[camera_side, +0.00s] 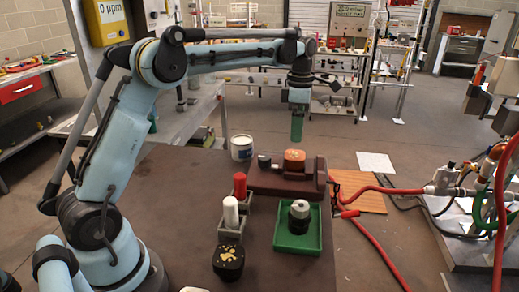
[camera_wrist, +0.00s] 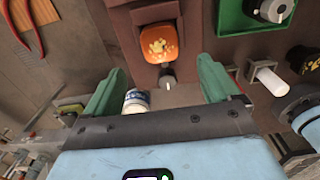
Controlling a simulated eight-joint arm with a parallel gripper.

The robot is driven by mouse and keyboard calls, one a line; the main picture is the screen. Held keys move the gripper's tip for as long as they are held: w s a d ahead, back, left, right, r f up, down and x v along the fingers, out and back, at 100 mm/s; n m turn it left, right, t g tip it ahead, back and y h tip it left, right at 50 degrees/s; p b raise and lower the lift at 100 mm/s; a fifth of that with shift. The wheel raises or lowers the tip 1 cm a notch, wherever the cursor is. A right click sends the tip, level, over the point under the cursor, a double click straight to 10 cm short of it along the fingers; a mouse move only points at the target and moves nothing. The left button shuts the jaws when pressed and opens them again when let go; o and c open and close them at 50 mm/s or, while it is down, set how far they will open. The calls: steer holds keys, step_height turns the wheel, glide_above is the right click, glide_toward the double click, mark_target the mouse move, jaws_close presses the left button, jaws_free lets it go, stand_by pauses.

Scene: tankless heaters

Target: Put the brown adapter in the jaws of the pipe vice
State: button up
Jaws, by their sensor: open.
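The pipe vice (camera_side: 262,180) is a dark red-brown block on the table, and it also shows in the wrist view (camera_wrist: 122,20). An orange-brown piece with yellow flecks on top (camera_side: 294,155), which looks like the brown adapter, sits in the top of the vice; it also shows in the wrist view (camera_wrist: 158,43). How deep it sits between the jaws is hidden. My gripper (camera_side: 297,138) points down above the vice, clear of the piece. In the wrist view its green fingers (camera_wrist: 160,85) are spread apart with nothing held between them.
Red (camera_side: 239,185) and white (camera_side: 230,212) cylinders stand in grey holders. A dark cup with yellow-flecked top (camera_side: 228,262) is in front. A white tin (camera_side: 241,148) stands left of the vice. Red hoses lie right.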

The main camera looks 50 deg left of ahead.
steer(key=s+d+r+m+t, duration=0.2)
steer(key=s+d+r+m, duration=0.1)
steer(key=s+m, duration=0.3)
steer(key=s+d+r+m+t, duration=0.25)
steer(key=s+m, duration=0.25)
steer(key=m, duration=0.3)
steer(key=s+d+f+m+t, duration=0.2)
steer(key=s+d+f+m, duration=0.1)
steer(key=s+f+m, duration=0.4)
steer(key=s+m, duration=0.3)
steer(key=m, duration=0.3)
steer(key=shift+d+t, duration=0.15)
steer(key=shift+t, duration=0.2)
steer(key=shift+c, duration=0.4)
